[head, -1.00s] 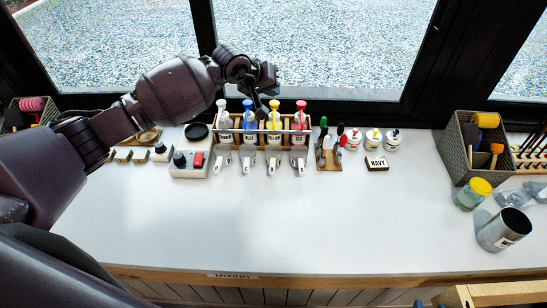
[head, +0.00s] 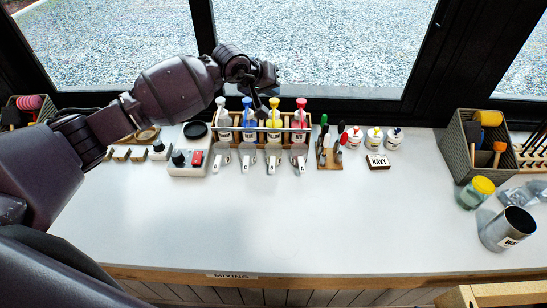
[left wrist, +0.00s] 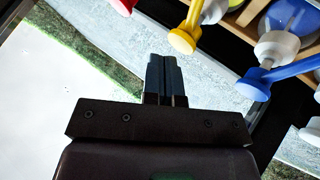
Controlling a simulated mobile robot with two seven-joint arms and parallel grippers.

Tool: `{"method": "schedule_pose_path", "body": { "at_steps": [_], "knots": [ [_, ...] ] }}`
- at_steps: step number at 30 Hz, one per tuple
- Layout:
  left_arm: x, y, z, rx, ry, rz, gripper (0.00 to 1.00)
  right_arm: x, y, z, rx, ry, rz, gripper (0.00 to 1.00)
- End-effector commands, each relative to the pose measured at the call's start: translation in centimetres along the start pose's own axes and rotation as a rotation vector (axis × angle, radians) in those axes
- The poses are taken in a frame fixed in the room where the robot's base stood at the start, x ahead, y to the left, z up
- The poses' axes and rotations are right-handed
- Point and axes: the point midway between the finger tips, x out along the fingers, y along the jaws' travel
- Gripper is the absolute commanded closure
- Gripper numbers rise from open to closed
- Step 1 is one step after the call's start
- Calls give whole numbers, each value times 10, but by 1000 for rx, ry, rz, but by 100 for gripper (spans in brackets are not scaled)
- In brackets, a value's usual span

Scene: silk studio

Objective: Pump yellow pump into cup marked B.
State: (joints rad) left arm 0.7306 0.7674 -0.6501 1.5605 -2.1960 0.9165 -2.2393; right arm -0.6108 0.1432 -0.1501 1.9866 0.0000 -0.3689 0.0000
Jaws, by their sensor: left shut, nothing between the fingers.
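The yellow pump bottle (head: 273,124) stands upright in a wooden rack, between a blue and a red one. My left gripper (head: 262,111) is shut and empty, just left of the yellow pump head (head: 274,103). In the left wrist view my shut fingers (left wrist: 165,72) point up the picture, apart from the yellow pump's spout (left wrist: 183,40). A row of small marked cups (head: 271,164) sits in front of the rack; their letters are too small to read, so I cannot tell which is B. My right gripper is out of view.
The blue pump (head: 248,104) and red pump (head: 301,104) are close on either side; a white pump (head: 222,103) is at the rack's left. A rail (head: 310,129) crosses the rack's front. A scale-like device (head: 188,163) stands left. The front table (head: 300,225) is clear.

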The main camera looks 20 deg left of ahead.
Motion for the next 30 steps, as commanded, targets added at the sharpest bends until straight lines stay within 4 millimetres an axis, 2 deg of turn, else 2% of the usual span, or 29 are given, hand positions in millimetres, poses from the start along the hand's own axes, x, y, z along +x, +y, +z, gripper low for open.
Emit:
{"method": "schedule_pose_path", "body": {
  "at_steps": [15,30],
  "knots": [
    [1,-1,1,-1,0,0,100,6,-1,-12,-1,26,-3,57],
    [4,-3,3,-1,0,0,100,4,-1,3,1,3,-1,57]
  ]
}}
